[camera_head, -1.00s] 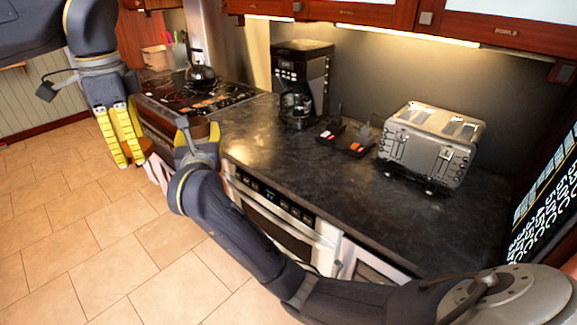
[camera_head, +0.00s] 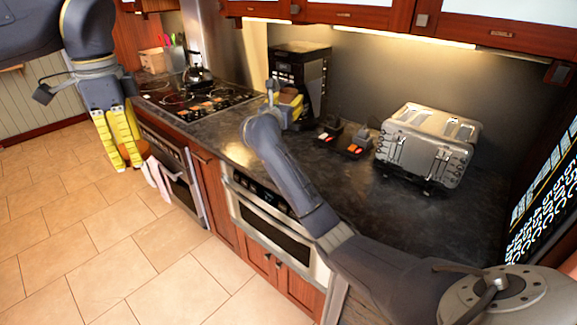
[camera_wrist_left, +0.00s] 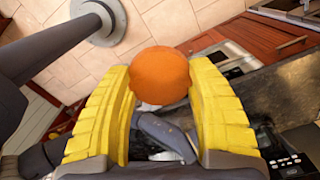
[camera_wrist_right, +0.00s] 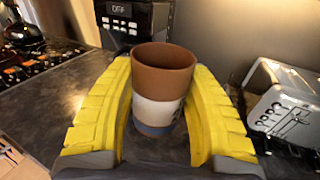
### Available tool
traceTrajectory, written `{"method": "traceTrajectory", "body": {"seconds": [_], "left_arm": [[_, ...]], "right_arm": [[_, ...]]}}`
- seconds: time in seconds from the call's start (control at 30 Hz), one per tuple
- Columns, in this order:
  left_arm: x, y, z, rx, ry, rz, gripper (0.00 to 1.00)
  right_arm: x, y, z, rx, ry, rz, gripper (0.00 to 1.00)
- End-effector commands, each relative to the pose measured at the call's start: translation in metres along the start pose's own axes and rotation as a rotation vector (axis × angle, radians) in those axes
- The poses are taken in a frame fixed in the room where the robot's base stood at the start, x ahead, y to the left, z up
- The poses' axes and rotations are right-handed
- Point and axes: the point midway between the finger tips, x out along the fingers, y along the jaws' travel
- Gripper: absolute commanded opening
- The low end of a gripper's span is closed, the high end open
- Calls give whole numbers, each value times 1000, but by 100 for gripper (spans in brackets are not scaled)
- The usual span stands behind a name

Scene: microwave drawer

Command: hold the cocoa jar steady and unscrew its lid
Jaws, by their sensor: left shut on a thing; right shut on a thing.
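The cocoa jar (camera_wrist_right: 163,85) is an open-topped cylinder, brown above with a white band and a blue base. My right gripper (camera_wrist_right: 160,98) is shut on its sides and holds it upright; its inside looks empty. In the head view my right gripper (camera_head: 291,103) is over the counter in front of the coffee maker, with the jar mostly hidden. The lid, a round orange piece (camera_wrist_left: 160,75), is off the jar. My left gripper (camera_head: 124,160) is shut on it, pointing down over the floor left of the oven, far from the jar.
The dark counter (camera_head: 235,135) holds a coffee maker (camera_head: 300,70), small dark items with red labels (camera_head: 345,142) and a metal toaster (camera_head: 428,145). A kettle (camera_head: 197,77) stands on the stove (camera_head: 195,102). A towel (camera_head: 157,178) hangs at the oven front.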

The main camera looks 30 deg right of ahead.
Motion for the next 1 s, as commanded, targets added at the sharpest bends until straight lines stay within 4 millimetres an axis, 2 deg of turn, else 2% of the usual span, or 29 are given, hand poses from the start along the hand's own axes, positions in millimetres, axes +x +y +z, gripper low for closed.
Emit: {"method": "traceTrajectory", "body": {"seconds": [0.17,0.63,0.8,1.0], "left_arm": [[0,0,0,0,0,0,21],[0,0,0,0,0,0,20],[0,0,0,0,0,0,20],[0,0,0,0,0,0,20]], "right_arm": [[2,-1,-28,-5,2,-8,0],[2,-1,-129,-6,2,-7,0],[2,0,-150,-2,2,-6,0],[2,0,-159,0,1,-6,0]]}}
